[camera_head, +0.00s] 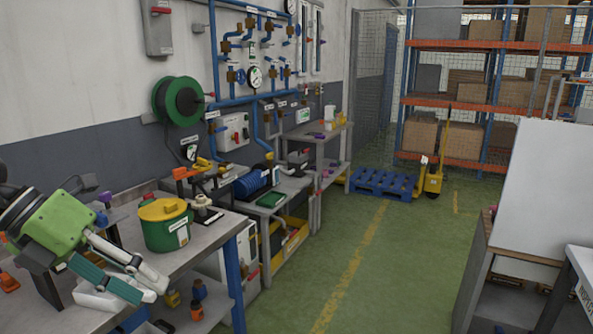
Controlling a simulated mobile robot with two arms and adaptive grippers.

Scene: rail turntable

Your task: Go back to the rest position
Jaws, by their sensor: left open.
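My left gripper (138,284) hangs at the lower left, over the near part of the grey workbench (215,233). Its two fingers point down to the right, stand apart, and nothing shows between them. A white tray (92,297) lies just below and behind the fingers; I cannot tell whether they touch it. A green pot with a yellow lid (164,235) stands upright on the bench, to the right of the gripper and apart from it. My right gripper is not in view.
A small white device (205,213) stands beside the pot. Bottles (197,305) stand on the lower shelf. A green hose reel (178,101) and blue pipes hang on the wall. The green floor (390,262) is open up to a blue pallet (383,184). A white panel (542,190) stands at right.

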